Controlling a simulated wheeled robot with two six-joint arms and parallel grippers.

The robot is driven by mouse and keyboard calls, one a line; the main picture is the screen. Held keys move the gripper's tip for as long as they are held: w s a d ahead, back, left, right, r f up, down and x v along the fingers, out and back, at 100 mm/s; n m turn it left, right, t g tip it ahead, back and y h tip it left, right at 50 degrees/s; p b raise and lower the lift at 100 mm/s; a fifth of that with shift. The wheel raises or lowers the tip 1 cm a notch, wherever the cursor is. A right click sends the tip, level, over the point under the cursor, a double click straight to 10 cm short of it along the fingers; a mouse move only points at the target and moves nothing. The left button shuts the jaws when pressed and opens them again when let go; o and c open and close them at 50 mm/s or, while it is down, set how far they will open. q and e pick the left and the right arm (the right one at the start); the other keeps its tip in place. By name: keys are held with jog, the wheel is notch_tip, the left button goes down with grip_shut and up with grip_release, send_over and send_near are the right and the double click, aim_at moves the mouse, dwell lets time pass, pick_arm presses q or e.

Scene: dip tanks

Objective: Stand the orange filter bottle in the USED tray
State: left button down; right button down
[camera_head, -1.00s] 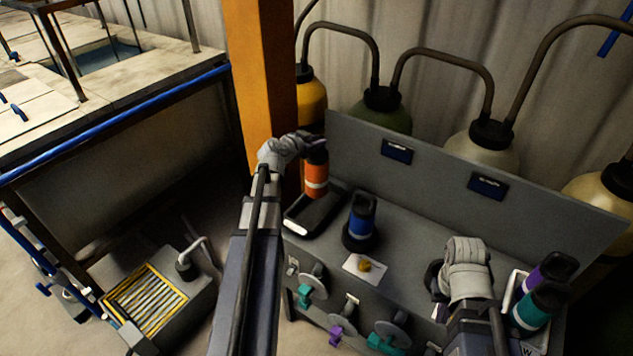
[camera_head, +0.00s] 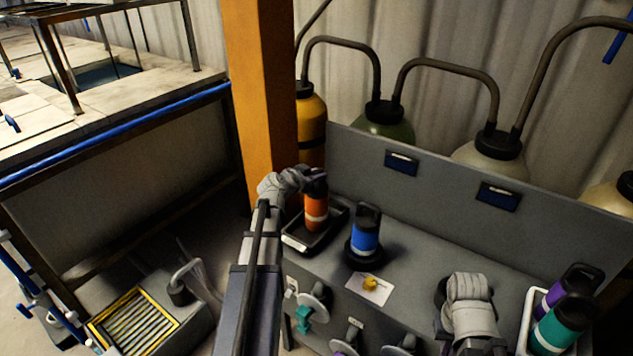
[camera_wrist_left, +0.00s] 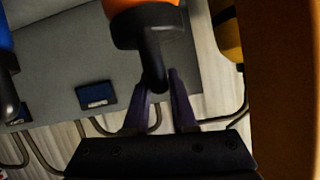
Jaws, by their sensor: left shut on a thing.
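The orange filter bottle (camera_head: 316,208) stands roughly upright with its black cap at the top. My left gripper (camera_head: 318,176) is shut on the cap's loop. In the left wrist view the fingers (camera_wrist_left: 159,98) close around the black cap loop (camera_wrist_left: 152,55) below the orange body (camera_wrist_left: 140,5). The bottle's base is over or inside a black tray (camera_head: 292,236) with a pale label on its front; I cannot read the label or tell whether the base touches the floor. My right gripper (camera_head: 442,292) is at the lower right, its fingers mostly hidden by the wrist.
A blue bottle (camera_head: 366,236) stands on a round black base right of the tray. A white card (camera_head: 369,288) holds a small yellow item. A white tray (camera_head: 527,312) with purple (camera_head: 553,298) and teal (camera_head: 557,325) bottles is at right. An orange post (camera_head: 262,110) rises close beside my left arm.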

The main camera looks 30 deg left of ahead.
pick_arm(q)
jog(key=shift+f, duration=0.1)
jog(key=c, duration=0.7)
grip_release()
jog(key=shift+s+r+p, duration=0.2)
jog(key=shift+r+p, duration=0.1)
jog(key=p+v, duration=0.4)
jog(key=v, duration=0.7)
jog(key=shift+s, duration=0.35)
